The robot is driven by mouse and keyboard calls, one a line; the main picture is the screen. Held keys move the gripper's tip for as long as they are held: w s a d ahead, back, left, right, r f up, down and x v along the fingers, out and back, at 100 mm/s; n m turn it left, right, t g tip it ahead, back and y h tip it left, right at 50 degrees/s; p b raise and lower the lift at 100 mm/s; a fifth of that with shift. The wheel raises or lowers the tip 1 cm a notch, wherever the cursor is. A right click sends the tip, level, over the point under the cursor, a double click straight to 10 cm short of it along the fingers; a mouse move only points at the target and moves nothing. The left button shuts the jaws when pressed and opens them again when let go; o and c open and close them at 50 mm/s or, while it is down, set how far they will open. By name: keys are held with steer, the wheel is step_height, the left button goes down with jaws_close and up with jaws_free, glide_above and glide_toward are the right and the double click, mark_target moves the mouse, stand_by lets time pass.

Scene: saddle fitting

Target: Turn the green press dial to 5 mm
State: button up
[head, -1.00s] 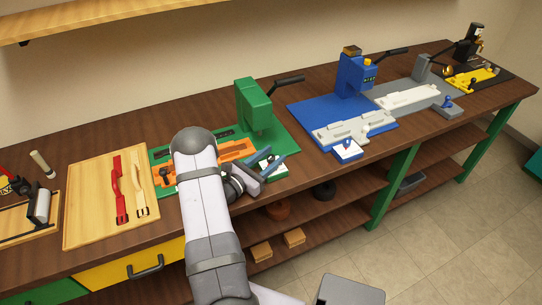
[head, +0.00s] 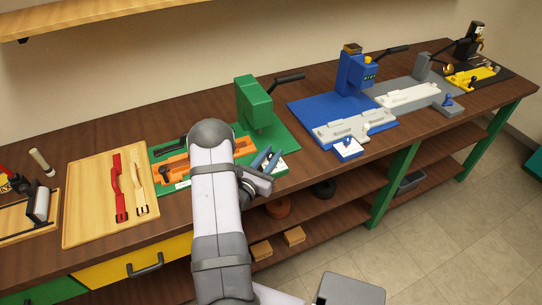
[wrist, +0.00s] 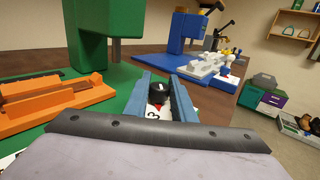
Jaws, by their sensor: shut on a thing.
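The green press (head: 254,104) stands on its green base, with an orange fixture (head: 175,168) on the left. Its white dial plate (head: 279,170) is at the front right corner, partly behind my gripper (head: 267,161). In the wrist view, the black dial knob (wrist: 159,92) with a white mark on top sits between the blue fingers of my gripper (wrist: 160,84), which are shut on it. A "3" shows on the white plate (wrist: 152,113) just below the knob. The rest of the scale is hidden, so I cannot tell the exact setting.
A wooden board (head: 84,205) with red and cream straps lies to the left. The blue press (head: 354,75) with its own white dial plate (head: 347,148) stands to the right. Grey and yellow stations are farther right. Dark bench top is free between the green and blue bases.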

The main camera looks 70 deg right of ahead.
mark_target(269, 158)
steer(key=shift+n+t, duration=0.8)
steer(key=shift+t, duration=0.5)
jaws_close()
jaws_free()
steer(key=shift+r, duration=0.1)
steer(key=o, duration=1.1)
steer(key=shift+c, duration=0.2)
steer(key=shift+b, duration=0.3)
steer(key=shift+a, duration=0.6)
steer(key=a+b, duration=0.2)
steer(key=a, duration=0.3)
steer(key=shift+a, duration=0.55)
